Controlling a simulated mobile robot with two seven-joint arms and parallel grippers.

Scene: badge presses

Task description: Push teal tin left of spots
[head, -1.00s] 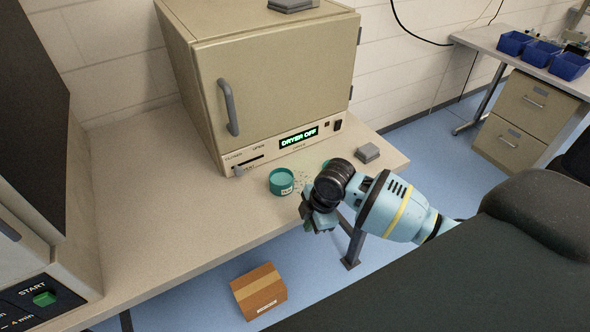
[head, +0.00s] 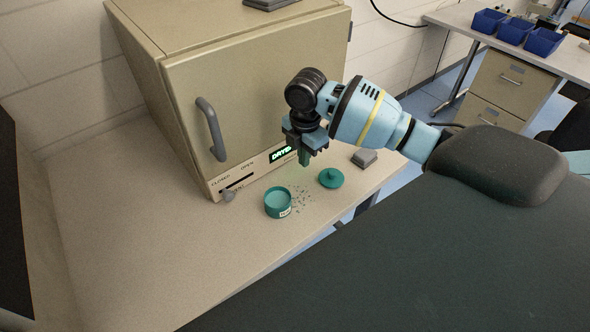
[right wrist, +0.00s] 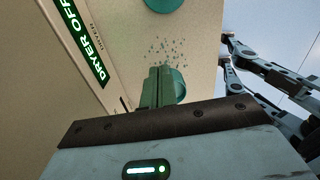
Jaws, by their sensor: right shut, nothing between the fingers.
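The open teal tin (head: 278,203) stands upright on the bench, with a white label on its side. Dark spots (head: 300,198) are scattered on the bench just right of it. The round teal lid (head: 331,178) lies right of the spots. My right gripper (head: 304,158) is shut and empty, pointing down in front of the dryer, above and behind the tin and spots. In the right wrist view, its fingers (right wrist: 158,88) partly hide the tin (right wrist: 181,90); the spots (right wrist: 168,48) and lid (right wrist: 164,4) lie beyond. My left gripper is not seen.
The beige dryer (head: 262,80) with its grey handle (head: 211,130) stands close behind the tin. My right gripper covers part of its lit display. A grey block (head: 364,158) sits at the right. The bench (head: 140,220) left of the tin is clear.

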